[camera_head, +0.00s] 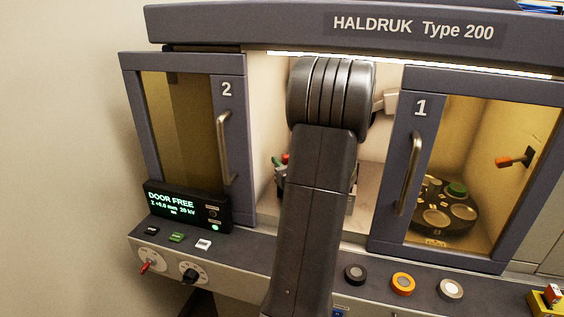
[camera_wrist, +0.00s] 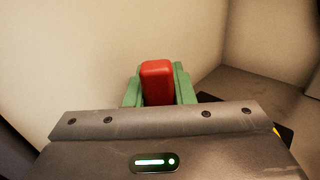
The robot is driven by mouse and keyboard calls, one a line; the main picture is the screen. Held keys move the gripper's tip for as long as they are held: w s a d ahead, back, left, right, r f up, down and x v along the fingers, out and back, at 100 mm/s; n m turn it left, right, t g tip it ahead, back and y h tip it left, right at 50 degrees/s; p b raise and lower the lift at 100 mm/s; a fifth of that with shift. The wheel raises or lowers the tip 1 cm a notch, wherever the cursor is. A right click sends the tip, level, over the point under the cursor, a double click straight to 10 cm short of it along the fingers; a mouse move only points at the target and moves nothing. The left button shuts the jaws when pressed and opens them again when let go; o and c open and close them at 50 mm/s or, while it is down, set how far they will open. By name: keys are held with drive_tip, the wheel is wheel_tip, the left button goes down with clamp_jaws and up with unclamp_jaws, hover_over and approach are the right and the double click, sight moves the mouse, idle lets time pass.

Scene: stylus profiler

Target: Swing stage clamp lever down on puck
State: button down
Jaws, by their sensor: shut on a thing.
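My gripper (camera_wrist: 158,78) has green fingers, one on each side of a red block-like grip (camera_wrist: 157,68), and is shut on it. The red grip looks like the clamp lever's handle; the rest of the lever is hidden behind my gripper body. In the head view, a bit of the red grip (camera_head: 285,157) and of my gripper (camera_head: 276,163) shows left of my arm, inside the open chamber. The stage and the puck under the clamp are mostly hidden by my arm, and I cannot tell the lever's angle.
Door 2 (camera_head: 233,190) stands left of the opening and door 1 (camera_head: 390,205) right of it. Behind door 1's window is a dark carousel (camera_head: 462,226) with several round pieces, one green. Knobs and buttons line the front ledge (camera_head: 255,257). Pale chamber walls surround my gripper.

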idle(0.3)
drive_tip(key=c, duration=1.5)
unclamp_jaws()
drive_tip(key=b+v, duration=0.1)
drive_tip(key=v, duration=1.2)
drive_tip(key=shift+s+d+b, duration=0.2)
drive_tip(key=shift+s+b, duration=0.15)
drive_tip(key=shift+b, duration=0.05)
